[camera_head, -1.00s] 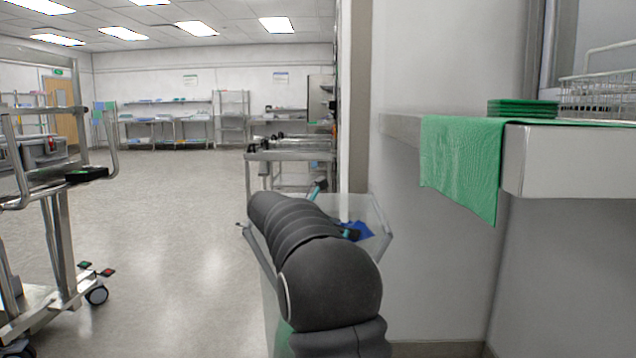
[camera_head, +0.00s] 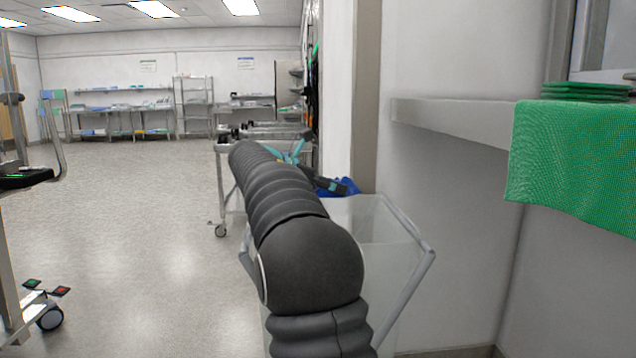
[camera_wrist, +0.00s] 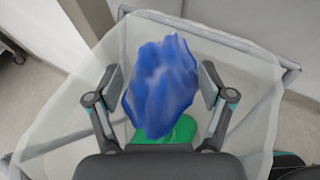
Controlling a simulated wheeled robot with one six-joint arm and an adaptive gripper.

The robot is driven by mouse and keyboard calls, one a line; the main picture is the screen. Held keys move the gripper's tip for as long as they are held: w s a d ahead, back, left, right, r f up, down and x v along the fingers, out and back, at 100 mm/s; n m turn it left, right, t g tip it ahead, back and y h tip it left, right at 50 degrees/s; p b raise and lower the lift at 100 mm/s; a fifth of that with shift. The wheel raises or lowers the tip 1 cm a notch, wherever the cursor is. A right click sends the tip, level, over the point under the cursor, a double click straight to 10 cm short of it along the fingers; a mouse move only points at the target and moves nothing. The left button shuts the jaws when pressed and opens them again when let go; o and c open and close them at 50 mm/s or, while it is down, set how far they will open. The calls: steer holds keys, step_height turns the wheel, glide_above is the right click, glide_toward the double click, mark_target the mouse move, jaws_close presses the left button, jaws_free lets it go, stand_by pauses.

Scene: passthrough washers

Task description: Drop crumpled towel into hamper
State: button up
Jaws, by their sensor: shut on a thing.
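The crumpled blue towel (camera_wrist: 163,85) is between the two fingers of my gripper (camera_wrist: 160,88) in the wrist view. In the head view, a little of the towel (camera_head: 350,187) shows beside the gripper (camera_head: 332,186), past my arm. The hamper (camera_head: 385,240) is a translucent bin with a grey rim frame, partly hidden by my arm. In the wrist view, the hamper's opening (camera_wrist: 258,75) surrounds the towel from below. The towel appears above the hamper's far part; its exact height is unclear. A green item (camera_wrist: 182,131) shows beneath the gripper, seemingly inside the hamper.
A wall ledge (camera_head: 450,118) at right carries a hanging green cloth (camera_head: 570,160) and stacked green items (camera_head: 585,91). A metal cart (camera_head: 262,140) stands beyond the hamper. Another wheeled frame (camera_head: 20,250) is at far left. Open floor (camera_head: 130,230) lies between them.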

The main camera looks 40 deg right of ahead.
step_height(320, 180, down, 6)
steer(key=b, duration=0.8)
steer(key=o, duration=1.3)
steer(key=shift+o, duration=0.2)
steer(key=v, duration=1.2)
steer(key=shift+s, duration=0.15)
